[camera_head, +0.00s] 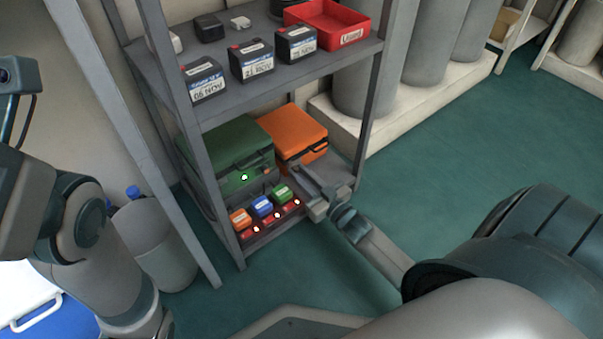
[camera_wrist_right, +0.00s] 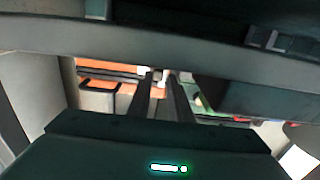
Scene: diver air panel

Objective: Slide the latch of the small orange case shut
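The small orange case (camera_head: 298,128) stands on the lower shelf, right of a larger green case (camera_head: 228,150). Its lid looks closed, and a dark handle or clasp line runs along its front. The latch's position is too small to tell. My right gripper (camera_head: 306,172) is just in front of the orange case's lower front. In the right wrist view, its two fingers (camera_wrist_right: 161,78) point at the orange case front (camera_wrist_right: 98,64), with a narrow gap between them and a small pale part near the tips. Contact cannot be told. My left gripper is out of view.
Small orange, blue and green blocks (camera_head: 262,206) sit in front of the green case, near red lit parts. The upper shelf holds labelled dark boxes (camera_head: 252,62) and a red tray (camera_head: 352,38). A grey shelf post (camera_head: 376,105) stands at right. Green floor is open.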

